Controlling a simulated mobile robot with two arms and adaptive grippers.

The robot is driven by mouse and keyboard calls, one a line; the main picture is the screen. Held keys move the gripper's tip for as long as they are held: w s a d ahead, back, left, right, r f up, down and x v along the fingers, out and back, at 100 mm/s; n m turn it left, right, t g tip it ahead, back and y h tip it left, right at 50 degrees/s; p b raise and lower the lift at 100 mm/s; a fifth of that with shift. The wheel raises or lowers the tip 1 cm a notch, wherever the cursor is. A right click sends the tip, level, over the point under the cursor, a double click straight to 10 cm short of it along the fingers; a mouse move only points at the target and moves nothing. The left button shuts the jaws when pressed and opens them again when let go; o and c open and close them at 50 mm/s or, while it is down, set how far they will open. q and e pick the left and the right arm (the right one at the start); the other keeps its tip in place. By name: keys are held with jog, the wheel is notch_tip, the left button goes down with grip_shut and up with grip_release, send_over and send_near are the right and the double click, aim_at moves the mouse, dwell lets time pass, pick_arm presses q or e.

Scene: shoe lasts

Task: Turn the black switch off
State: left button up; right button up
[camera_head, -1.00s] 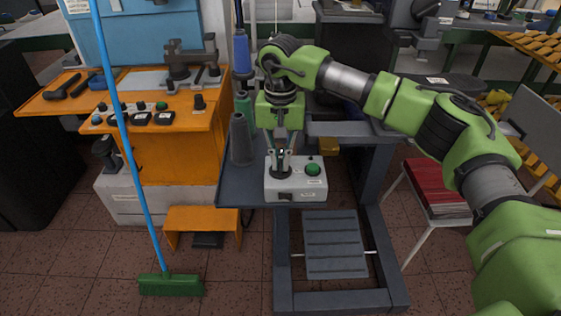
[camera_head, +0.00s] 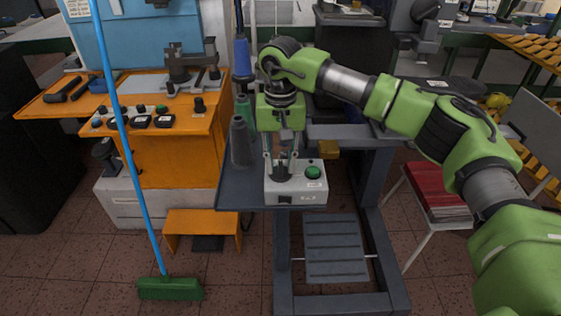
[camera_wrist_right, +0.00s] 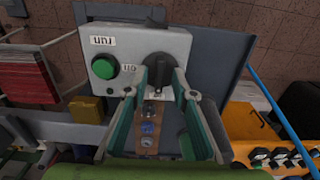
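The black switch (camera_head: 281,174) is a round rotary knob on top of a small light-grey control box (camera_head: 310,196). It also shows in the right wrist view (camera_wrist_right: 158,68), between and just beyond my fingertips. My right gripper (camera_head: 281,165) points down over the switch, with its fingers spread, one on each side of the knob. In the wrist view a gap shows between the fingertips, and they do not look closed on the knob. Whether a fingertip touches it I cannot tell. My left gripper is out of view.
A green button (camera_head: 313,172) sits beside the switch on the box. The box stands on a dark grey shelf (camera_head: 240,190). A blue-handled broom (camera_head: 128,150) leans farther left.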

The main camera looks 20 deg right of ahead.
aim_at(281, 166)
notch_tip(281, 166, up, 12)
dwell(0.6)
jog(key=shift+f, duration=0.1)
